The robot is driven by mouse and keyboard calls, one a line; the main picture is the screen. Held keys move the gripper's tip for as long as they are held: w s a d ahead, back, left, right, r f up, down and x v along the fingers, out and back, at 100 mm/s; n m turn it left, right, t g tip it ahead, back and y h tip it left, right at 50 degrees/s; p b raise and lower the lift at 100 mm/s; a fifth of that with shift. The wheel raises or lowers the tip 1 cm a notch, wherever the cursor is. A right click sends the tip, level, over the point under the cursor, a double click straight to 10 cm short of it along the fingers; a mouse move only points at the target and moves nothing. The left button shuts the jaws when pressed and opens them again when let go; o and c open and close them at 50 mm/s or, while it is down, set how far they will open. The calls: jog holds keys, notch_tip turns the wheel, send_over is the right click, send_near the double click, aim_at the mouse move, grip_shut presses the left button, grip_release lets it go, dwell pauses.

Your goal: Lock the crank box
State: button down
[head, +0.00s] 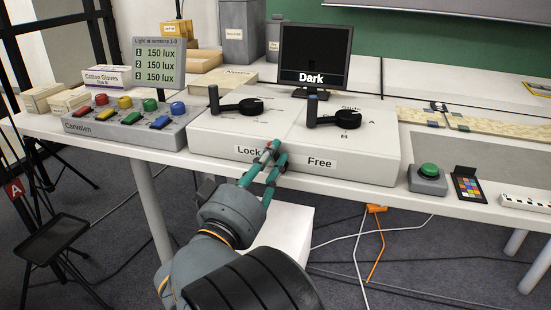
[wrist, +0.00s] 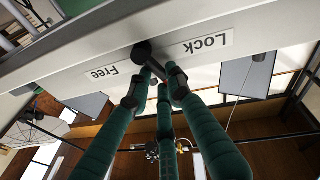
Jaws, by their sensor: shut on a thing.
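The crank box (head: 215,140) is a wide white box on the table, with two black cranks on top: a left crank (head: 250,106) and a right crank (head: 347,118). Its front face carries a Lock label (head: 248,151) and a Free label (head: 319,162). My gripper (head: 275,151), with teal fingers, is at the front face between these labels. In the wrist view, where the labels appear upside down, my gripper (wrist: 157,84) is shut on a small black lever (wrist: 142,52) between them. The fingers partly hide the lever, so I cannot tell its exact setting.
A panel with coloured buttons (head: 125,122) stands left of the box. A green push button (head: 428,171) and a colour card (head: 468,186) lie to its right. A screen reading Dark (head: 314,58) and a lux display (head: 158,63) stand behind.

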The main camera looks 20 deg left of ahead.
jog(key=shift+a+f+n+y, duration=0.1)
jog(key=shift+a+n+y, duration=0.1)
jog(key=shift+n, duration=0.55)
jog(key=shift+a+f+n+y, duration=0.1)
jog(key=shift+a+n, duration=0.05)
jog(key=shift+n, duration=0.6)
jog(key=c, duration=1.9)
grip_release()
jog(key=shift+o, duration=0.2)
jog(key=v, duration=0.7)
jog(key=shift+s+f, duration=0.2)
jog(key=shift+s, duration=0.05)
jog(key=w+d+r+m, duration=0.1)
jog(key=w+r, duration=0.1)
jog(key=w, duration=0.5)
jog(key=shift+w, duration=0.15)
jog(key=shift+a+r, duration=0.1)
